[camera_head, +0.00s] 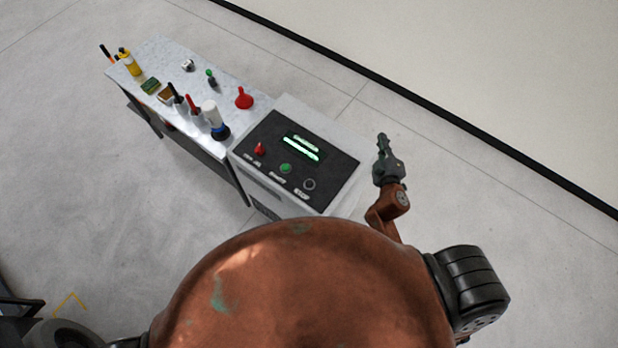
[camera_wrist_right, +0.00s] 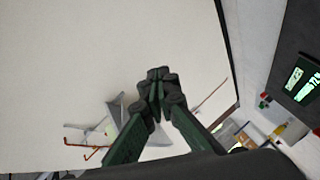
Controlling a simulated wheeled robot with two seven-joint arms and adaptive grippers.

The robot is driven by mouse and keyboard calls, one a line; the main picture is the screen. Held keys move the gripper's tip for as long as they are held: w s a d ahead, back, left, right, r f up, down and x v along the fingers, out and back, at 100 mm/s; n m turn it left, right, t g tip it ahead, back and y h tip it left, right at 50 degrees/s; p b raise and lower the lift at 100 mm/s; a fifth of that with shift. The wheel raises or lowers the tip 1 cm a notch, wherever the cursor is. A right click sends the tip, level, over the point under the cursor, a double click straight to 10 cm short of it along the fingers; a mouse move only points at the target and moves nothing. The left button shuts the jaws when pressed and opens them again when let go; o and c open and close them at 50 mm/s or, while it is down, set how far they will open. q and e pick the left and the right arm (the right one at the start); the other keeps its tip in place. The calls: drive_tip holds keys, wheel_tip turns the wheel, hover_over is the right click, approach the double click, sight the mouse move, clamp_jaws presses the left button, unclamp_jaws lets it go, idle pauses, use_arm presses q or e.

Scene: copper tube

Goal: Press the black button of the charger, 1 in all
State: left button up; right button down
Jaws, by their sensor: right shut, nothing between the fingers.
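The charger is a pale box (camera_head: 345,200) with a dark top panel (camera_head: 335,165) and a lit green display (camera_head: 301,147). On its panel are a red knob (camera_head: 260,149), a green button (camera_head: 286,168) and a black round button (camera_head: 309,184) with a pale ring, near the front right corner. My right gripper (camera_head: 382,141) is shut and empty, to the right of the charger and apart from it. Its closed fingertips (camera_wrist_right: 157,76) show in the right wrist view, where part of the panel display (camera_wrist_right: 298,80) is at the right edge. My left gripper is not in view.
A pale table (camera_head: 155,55) stands left of the charger. It holds a red funnel (camera_head: 244,98), a white and blue bottle (camera_head: 214,120), a yellow bottle (camera_head: 130,63) and several small items. The floor right of the charger is clear up to the wall (camera_head: 540,90).

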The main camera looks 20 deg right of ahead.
drive_tip(key=w+a+r+n+t+y+p, duration=0.1)
drive_tip(key=a+r+n+t+y+p, duration=0.2)
drive_tip(key=r, duration=0.8)
drive_tip(key=w+a+r+n+t+p, duration=0.15)
drive_tip(key=a+r+n, duration=0.3)
drive_tip(key=r, duration=0.55)
drive_tip(key=w+a+f+n+g+y, duration=0.1)
drive_tip(key=w+a+f+n+y, duration=0.15)
drive_tip(key=a+n+y, duration=0.6)
drive_tip(key=a+f+n+g+y, duration=0.1)
drive_tip(key=a+f+n+g, duration=0.45)
drive_tip(key=a+f, duration=0.3)
use_arm(q)
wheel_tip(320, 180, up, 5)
drive_tip(key=shift+b, duration=0.3)
use_arm(e)
drive_tip(key=s+f+n+g, duration=0.2)
drive_tip(key=f+g, duration=0.1)
drive_tip(key=f, duration=0.6)
drive_tip(key=s+f+n+g+h, duration=0.1)
drive_tip(key=s+f+n+g, duration=0.2)
drive_tip(key=f, duration=0.5)
drive_tip(key=shift+a+f, duration=0.35)
drive_tip(key=shift+a, duration=0.05)
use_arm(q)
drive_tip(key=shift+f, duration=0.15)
use_arm(e)
drive_tip(key=shift+f+n, duration=0.1)
drive_tip(key=shift+n, duration=0.15)
